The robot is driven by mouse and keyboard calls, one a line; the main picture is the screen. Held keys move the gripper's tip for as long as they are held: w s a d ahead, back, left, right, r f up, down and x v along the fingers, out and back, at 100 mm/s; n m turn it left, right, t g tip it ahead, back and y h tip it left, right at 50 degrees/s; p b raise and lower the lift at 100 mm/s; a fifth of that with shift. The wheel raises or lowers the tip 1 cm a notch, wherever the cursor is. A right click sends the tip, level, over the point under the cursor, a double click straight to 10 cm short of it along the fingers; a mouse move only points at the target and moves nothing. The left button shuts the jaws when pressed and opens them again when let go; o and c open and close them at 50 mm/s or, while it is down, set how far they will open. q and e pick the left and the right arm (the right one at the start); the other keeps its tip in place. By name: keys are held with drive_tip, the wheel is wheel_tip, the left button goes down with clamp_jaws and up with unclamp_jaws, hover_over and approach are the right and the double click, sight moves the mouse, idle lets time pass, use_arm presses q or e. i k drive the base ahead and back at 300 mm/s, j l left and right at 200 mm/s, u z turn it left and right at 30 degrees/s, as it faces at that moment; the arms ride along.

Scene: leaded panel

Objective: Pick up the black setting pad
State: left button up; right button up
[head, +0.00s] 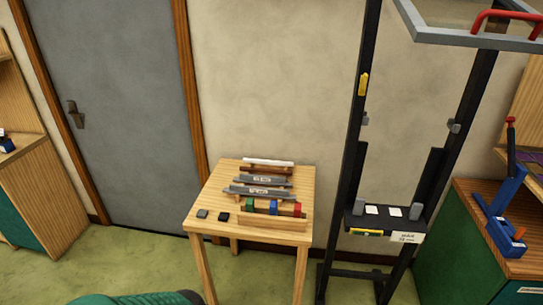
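The black setting pad (223,216) is a small dark square lying flat near the front left corner of the small wooden table (265,240). Neither of my grippers is in the head view, and nothing is touching the pad.
Grey strips (258,191) and a rack with green, blue and red pieces (273,208) lie right of and behind the pad. A black upright frame (345,180) stands right of the table. A blue tool (505,215) sits on the right bench. Green floor lies in front.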

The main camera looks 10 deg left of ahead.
sight(223, 217)
drive_tip(key=i+j+u, duration=0.55)
drive_tip(key=i+j, duration=0.15)
drive_tip(key=i, duration=0.15)
drive_tip(key=i+j+u, duration=0.3)
drive_tip(key=i, duration=0.15)
drive_tip(key=i+u, duration=0.25)
drive_tip(key=i, duration=0.2)
